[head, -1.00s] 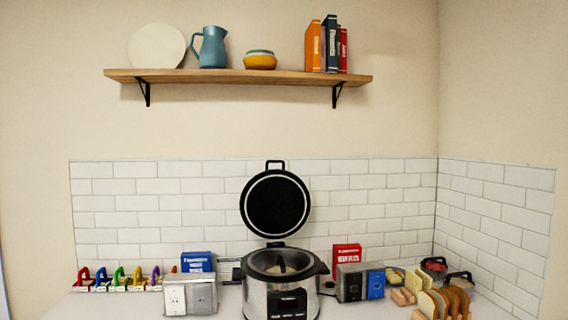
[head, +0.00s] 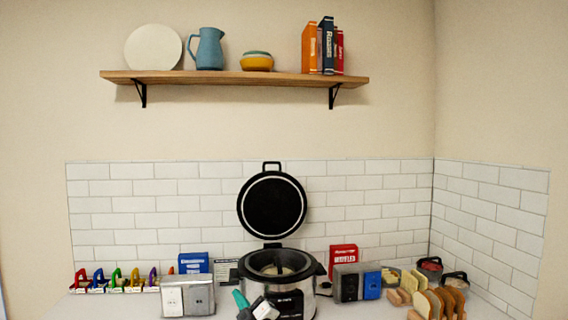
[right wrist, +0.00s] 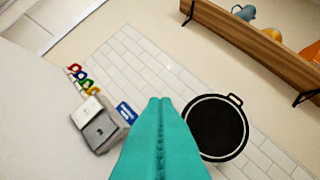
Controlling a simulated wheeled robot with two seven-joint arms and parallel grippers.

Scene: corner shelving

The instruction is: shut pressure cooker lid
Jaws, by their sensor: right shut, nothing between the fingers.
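The pressure cooker (head: 290,300) stands on the counter with its mouth open upward. Its round black lid (head: 272,205) is raised upright on the hinge behind it, handle at the top, and also shows in the right wrist view (right wrist: 217,128). My right gripper (head: 252,304), with teal fingers, is low in front of the cooker's left front and hides part of it. In the right wrist view its fingers (right wrist: 160,102) are together and empty, with the lid beyond them to the right. My left gripper is in neither view.
A double outlet box (head: 188,296) and a blue box (head: 194,263) stand left of the cooker. A red box (head: 343,258), a dark and blue device (head: 357,284) and bread slices (head: 438,302) are to the right. A wooden shelf (head: 235,77) hangs above the lid.

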